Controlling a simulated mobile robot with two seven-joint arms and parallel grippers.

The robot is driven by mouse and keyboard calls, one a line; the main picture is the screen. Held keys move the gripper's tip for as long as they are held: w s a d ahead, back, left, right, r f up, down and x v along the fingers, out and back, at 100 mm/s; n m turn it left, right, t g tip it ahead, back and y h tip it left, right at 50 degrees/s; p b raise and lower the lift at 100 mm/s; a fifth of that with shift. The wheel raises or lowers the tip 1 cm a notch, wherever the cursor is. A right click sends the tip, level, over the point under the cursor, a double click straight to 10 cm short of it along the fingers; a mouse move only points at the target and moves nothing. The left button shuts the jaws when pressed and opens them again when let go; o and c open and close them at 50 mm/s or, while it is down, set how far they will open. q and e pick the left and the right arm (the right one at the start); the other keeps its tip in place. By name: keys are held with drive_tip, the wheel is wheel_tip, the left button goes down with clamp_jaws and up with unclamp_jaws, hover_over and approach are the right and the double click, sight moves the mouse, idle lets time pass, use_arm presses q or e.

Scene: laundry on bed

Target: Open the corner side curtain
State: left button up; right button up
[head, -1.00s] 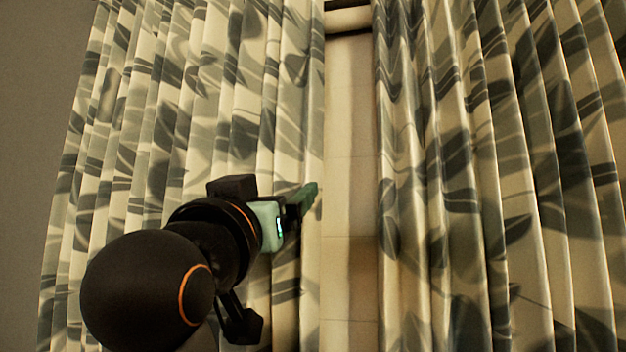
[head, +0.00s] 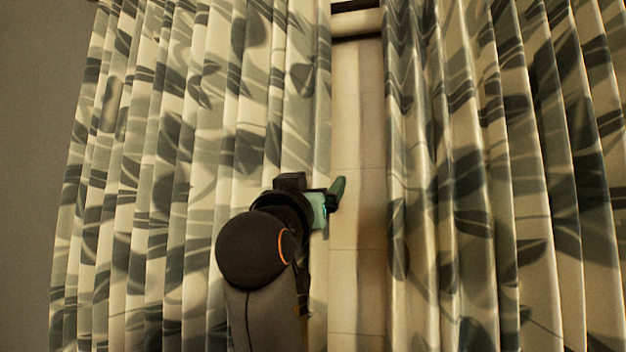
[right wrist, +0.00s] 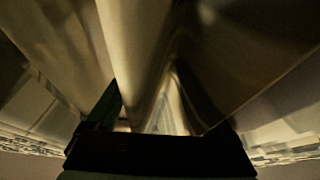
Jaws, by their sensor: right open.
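The left curtain panel (head: 190,130), pale with grey-green leaf shapes, hangs in folds beside a grey wall. A matching right curtain panel (head: 480,150) hangs across a narrow gap. I cannot tell which is the corner side one. My right gripper (head: 338,193) is at the left panel's inner edge, with a green finger showing against the gap. In the right wrist view, my open right gripper (right wrist: 160,115) has pale cloth folds (right wrist: 140,50) close ahead and seemingly between its fingers; contact is unclear. My left gripper is not in view.
The gap between the panels shows a pale tiled surface (head: 358,150) and a dark horizontal bar (head: 357,38) near the top. The plain grey wall (head: 35,150) is at the far left.

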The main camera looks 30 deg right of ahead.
drive_tip(key=shift+c, duration=0.2)
clamp_jaws()
idle(0.6)
